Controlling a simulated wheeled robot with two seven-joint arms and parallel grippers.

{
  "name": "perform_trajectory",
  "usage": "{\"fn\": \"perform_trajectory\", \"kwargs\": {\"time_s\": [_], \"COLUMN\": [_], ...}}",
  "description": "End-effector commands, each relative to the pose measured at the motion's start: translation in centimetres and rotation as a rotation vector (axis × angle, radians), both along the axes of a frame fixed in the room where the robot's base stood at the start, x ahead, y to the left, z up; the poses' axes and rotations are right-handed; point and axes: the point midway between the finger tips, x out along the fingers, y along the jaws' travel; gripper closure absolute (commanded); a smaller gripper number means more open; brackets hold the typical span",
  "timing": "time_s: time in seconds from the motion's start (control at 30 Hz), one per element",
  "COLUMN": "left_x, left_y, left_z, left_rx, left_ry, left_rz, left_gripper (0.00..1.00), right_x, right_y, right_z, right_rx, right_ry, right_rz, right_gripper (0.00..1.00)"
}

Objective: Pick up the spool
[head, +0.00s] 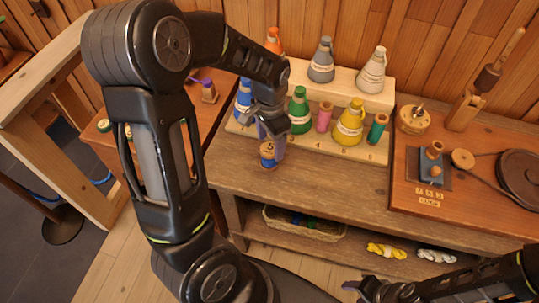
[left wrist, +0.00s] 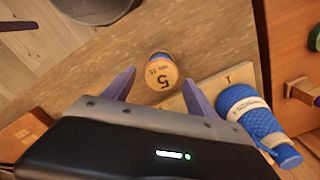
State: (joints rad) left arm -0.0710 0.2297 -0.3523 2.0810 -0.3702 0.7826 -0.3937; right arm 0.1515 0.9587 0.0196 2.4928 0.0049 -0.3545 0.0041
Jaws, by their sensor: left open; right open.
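A spool with pale wooden ends and blue thread (head: 268,155) stands upright on the wooden bench. Its top, marked "5", faces the camera in the left wrist view (left wrist: 162,73). My left gripper (head: 271,137) is open just above and behind the spool in the head view. In the left wrist view its two fingers (left wrist: 158,88) are spread either side of the spool's top, with nothing between them touching it. The fingers partly cover the spool's upper part in the head view. My right gripper (head: 362,287) is open and empty at the bottom right, away from the bench top.
A stepped rack behind holds a green bottle (head: 300,112), a yellow bottle (head: 349,122), a pink spool (head: 323,117) and a teal spool (head: 376,128). A blue bottle (left wrist: 250,115) is close to my left gripper. A winder board (head: 465,210) stands right. Bench front is clear.

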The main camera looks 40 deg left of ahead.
Motion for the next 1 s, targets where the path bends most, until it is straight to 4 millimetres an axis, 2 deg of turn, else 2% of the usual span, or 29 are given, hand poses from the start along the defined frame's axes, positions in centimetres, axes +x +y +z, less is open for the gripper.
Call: {"fn": "perform_trajectory", "kwargs": {"time_s": [0.17, 0.33, 0.97, 1.0], "left_x": [-0.4, -0.3, -0.3, -0.2], "left_y": [0.2, 0.2, 0.2, 0.2], "left_z": [-2.4, -4.4, -4.6, -4.6], "left_rx": [-0.001, -0.001, 0.0, 0.0], "left_ry": [0.009, 0.004, 0.001, 0.001], "left_rz": [0.001, 0.0, 0.0, 0.0], "left_gripper": [0.33, 0.33, 0.33, 0.37], "right_x": [-0.1, -0.1, -0.1, -0.1], "right_y": [0.0, -0.1, -0.1, -0.1], "right_z": [0.9, 0.9, 0.9, 0.9], "right_rx": [-0.003, -0.002, -0.002, -0.002], "right_ry": [0.003, 0.004, 0.004, 0.004], "right_rz": [-0.001, -0.001, -0.001, -0.001], "right_gripper": [0.52, 0.52, 0.52, 0.52]}}
